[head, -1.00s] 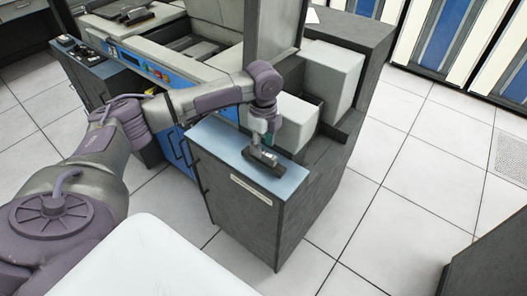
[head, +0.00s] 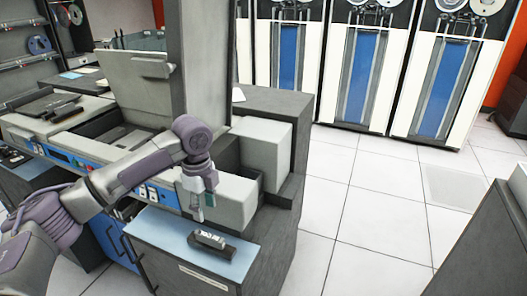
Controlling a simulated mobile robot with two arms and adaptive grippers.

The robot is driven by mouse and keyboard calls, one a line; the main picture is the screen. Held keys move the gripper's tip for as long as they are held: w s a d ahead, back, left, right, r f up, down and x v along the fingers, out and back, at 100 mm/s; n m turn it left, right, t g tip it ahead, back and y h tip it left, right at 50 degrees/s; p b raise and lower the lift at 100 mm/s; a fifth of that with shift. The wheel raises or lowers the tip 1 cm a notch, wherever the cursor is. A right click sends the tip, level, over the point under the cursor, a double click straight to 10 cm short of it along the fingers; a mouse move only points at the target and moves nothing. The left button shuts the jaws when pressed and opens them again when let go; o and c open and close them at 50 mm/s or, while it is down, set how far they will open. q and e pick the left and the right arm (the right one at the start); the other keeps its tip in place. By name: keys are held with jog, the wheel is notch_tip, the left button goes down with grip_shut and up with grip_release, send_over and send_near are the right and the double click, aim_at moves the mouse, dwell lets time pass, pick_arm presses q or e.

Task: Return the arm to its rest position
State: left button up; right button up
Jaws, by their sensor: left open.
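My left arm reaches in from the left, across the front of the grey and blue card machine (head: 120,150). My left gripper (head: 204,204) points down and is open and empty. It hangs above the light-blue top (head: 170,236) of a dark cabinet. A small dark block with a pale top (head: 212,243) lies on that blue top, below the gripper and apart from it. My right gripper is not in view.
Light-grey boxes (head: 262,150) stand on the machine's right side, close to my gripper. Tall tape cabinets (head: 365,75) line the back. White floor tiles (head: 350,210) are clear at the right. A dark cabinet edge (head: 485,250) stands at the lower right.

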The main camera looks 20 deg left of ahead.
pick_arm(q)
jog(key=s+d+f+n+t+h, duration=0.1)
jog(key=s+d+f, duration=0.3)
jog(key=d+f, duration=0.3)
jog(key=s+d+f+n, duration=0.1)
jog(key=s+d+f, duration=0.3)
jog(key=d+f, duration=0.3)
jog(key=s+d+f+n+t+h, duration=0.2)
jog(key=s+d+n, duration=0.35)
jog(key=s, duration=0.25)
jog(key=s+a+f+n+y, duration=0.1)
jog(key=s+a+n+y, duration=0.2)
jog(key=s+a+n, duration=0.65)
jog(key=s+d+f+g, duration=0.1)
jog(key=s+f, duration=0.1)
jog(key=f, duration=1.2)
jog(key=s+d+f, duration=0.1)
jog(key=s+f, duration=0.1)
jog(key=f, duration=1.1)
jog(key=s+a+f+g+p, duration=0.1)
jog(key=s+a+f, duration=0.2)
jog(key=s+f, duration=1.1)
jog(key=shift+s, duration=0.8)
